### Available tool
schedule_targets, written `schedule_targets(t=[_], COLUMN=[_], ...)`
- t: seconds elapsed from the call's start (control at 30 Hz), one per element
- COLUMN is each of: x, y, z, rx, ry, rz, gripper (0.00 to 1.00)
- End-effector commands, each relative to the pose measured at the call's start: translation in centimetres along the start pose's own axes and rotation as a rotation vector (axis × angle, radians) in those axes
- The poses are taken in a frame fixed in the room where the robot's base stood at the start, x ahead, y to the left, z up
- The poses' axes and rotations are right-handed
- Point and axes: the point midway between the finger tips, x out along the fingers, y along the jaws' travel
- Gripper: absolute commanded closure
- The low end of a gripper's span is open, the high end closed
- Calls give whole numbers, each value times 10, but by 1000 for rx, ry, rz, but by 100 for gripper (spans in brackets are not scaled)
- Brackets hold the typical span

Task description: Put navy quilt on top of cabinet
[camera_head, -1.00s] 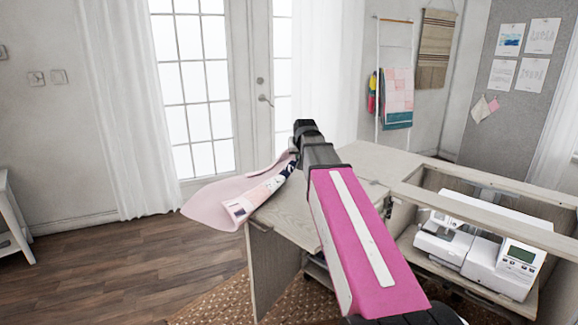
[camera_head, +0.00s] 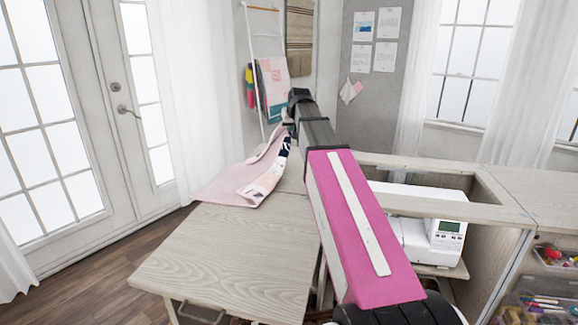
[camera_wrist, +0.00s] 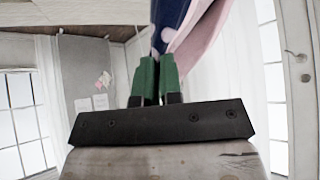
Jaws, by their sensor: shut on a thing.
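The quilt (camera_head: 235,185) shows in the head view as a draped cloth with a plain pink side and a patchwork side with navy and pale patches. In the head view my pink arm hides the fingers and part of the cabinet top.
A white sewing machine (camera_head: 445,235) sits in the cabinet's open well on the right. A drawer of sewing supplies (camera_head: 540,300) is at the far right. A ladder rack (camera_head: 262,75) with hanging cloths stands behind. The front left leaf of the cabinet is bare.

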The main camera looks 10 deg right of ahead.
Motion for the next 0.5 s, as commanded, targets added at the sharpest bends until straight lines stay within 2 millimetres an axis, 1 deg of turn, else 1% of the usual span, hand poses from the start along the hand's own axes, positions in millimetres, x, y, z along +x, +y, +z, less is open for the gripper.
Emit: schedule_targets(t=[0.03,0.27,0.5], x=[-6,-41,-87], y=[1,3,3], z=[-21,-85,-150], rx=[-11,-75,-154], ry=[1,-11,-16], rz=[-12,-76,-149], gripper=[100,100,100])
